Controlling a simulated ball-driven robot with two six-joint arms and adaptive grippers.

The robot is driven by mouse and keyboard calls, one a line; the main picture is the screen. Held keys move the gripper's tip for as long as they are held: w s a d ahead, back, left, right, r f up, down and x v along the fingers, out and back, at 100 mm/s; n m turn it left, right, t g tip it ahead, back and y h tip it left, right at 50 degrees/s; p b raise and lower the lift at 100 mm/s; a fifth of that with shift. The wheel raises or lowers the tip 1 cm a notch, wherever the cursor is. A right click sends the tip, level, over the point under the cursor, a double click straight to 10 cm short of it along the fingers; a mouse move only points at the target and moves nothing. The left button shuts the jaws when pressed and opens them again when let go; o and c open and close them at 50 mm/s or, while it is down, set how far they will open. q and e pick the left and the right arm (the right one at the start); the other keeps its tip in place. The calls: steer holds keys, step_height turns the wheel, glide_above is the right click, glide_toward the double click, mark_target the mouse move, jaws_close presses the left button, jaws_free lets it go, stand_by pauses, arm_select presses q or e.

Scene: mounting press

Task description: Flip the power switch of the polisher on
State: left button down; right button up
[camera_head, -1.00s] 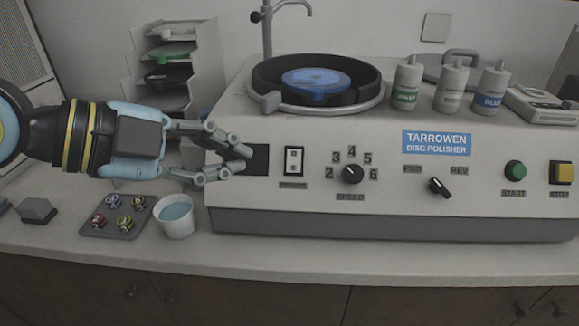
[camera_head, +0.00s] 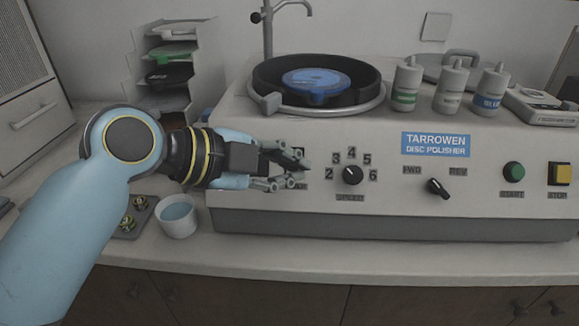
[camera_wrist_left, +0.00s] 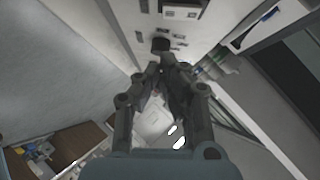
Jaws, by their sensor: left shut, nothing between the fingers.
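The disc polisher (camera_head: 420,205) is a white machine with a sloped front panel. Its power switch sits at the left of that panel, and my left gripper (camera_head: 304,172) now covers nearly all of it. I cannot tell whether the switch is on or off, or whether the fingertips touch it. The left gripper is shut and empty, just left of the speed knob (camera_head: 352,174). In the left wrist view its fingers (camera_wrist_left: 166,62) come together in front of the panel, near a black knob (camera_wrist_left: 160,44). My right gripper is not in view.
A white cup (camera_head: 178,217) of liquid and a grey tray (camera_head: 127,234) stand below my left arm. To the right on the panel are the direction knob (camera_head: 438,188), green start button (camera_head: 513,172) and yellow stop button (camera_head: 560,174). Several bottles stand on top.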

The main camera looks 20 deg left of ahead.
mark_target(315, 174)
arm_select(q)
steer(key=w+f, duration=0.1)
steer(key=w+a+f, duration=0.1)
steer(key=w, duration=0.1)
steer(key=shift+f, duration=0.4)
steer(key=shift+d, duration=0.1)
steer(key=shift+f+t+b, duration=0.3)
steer(key=shift+f+b, duration=0.15)
steer(key=shift+b, duration=0.65)
steer(key=shift+w+r, duration=0.1)
steer(key=shift+r, duration=0.1)
steer(key=shift+r+p, duration=0.15)
steer(key=shift+p, duration=0.2)
steer(key=shift+r+p, duration=0.5)
steer(key=shift+r, duration=0.15)
